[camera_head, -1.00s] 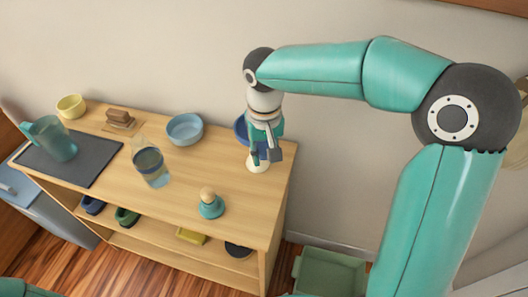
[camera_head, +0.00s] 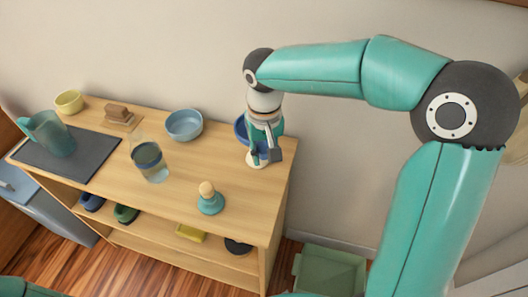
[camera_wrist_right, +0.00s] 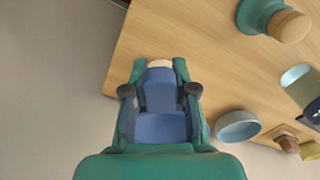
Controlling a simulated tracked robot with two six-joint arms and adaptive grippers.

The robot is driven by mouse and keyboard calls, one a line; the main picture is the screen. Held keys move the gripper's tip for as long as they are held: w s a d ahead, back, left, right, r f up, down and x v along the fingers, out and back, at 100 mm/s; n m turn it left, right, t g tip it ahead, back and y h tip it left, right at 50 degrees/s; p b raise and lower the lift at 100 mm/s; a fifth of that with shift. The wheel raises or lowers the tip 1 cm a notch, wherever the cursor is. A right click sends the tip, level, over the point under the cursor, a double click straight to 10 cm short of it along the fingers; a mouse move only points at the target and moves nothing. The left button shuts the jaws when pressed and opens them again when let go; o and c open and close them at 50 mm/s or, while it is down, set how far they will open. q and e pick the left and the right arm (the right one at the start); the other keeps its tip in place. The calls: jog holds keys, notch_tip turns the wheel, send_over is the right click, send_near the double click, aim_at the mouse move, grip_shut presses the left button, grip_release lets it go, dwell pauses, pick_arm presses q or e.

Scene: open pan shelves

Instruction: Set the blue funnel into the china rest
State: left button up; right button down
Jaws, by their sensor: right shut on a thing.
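My right gripper (camera_head: 266,154) is over the right end of the shelf top, pointing down, and is shut on the blue funnel (camera_wrist_right: 160,112). In the right wrist view the funnel fills the space between the two fingers (camera_wrist_right: 160,95). In the head view part of the blue funnel (camera_head: 241,129) shows behind and left of the gripper. The white china rest (camera_head: 255,164) shows just below the fingertips, and its pale edge shows beyond the funnel in the right wrist view (camera_wrist_right: 159,63). Whether the funnel touches the rest is hidden. My left gripper is out of view.
A blue bowl (camera_head: 184,124), a glass jar (camera_head: 150,163) and a teal stamp-like thing with a wooden knob (camera_head: 210,200) stand left of the gripper. A pitcher (camera_head: 52,134) stands on a dark mat (camera_head: 82,158). A green bin (camera_head: 330,272) is on the floor.

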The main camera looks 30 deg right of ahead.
jog(key=c, duration=0.6)
grip_release()
jog(key=shift+o, duration=0.2)
jog(key=shift+r, duration=0.2)
jog(key=shift+r+p, duration=1.8)
jog(key=shift+r, duration=0.1)
jog(key=shift+r, duration=0.15)
jog(key=shift+r, duration=0.1)
notch_tip(320, 180, up, 12)
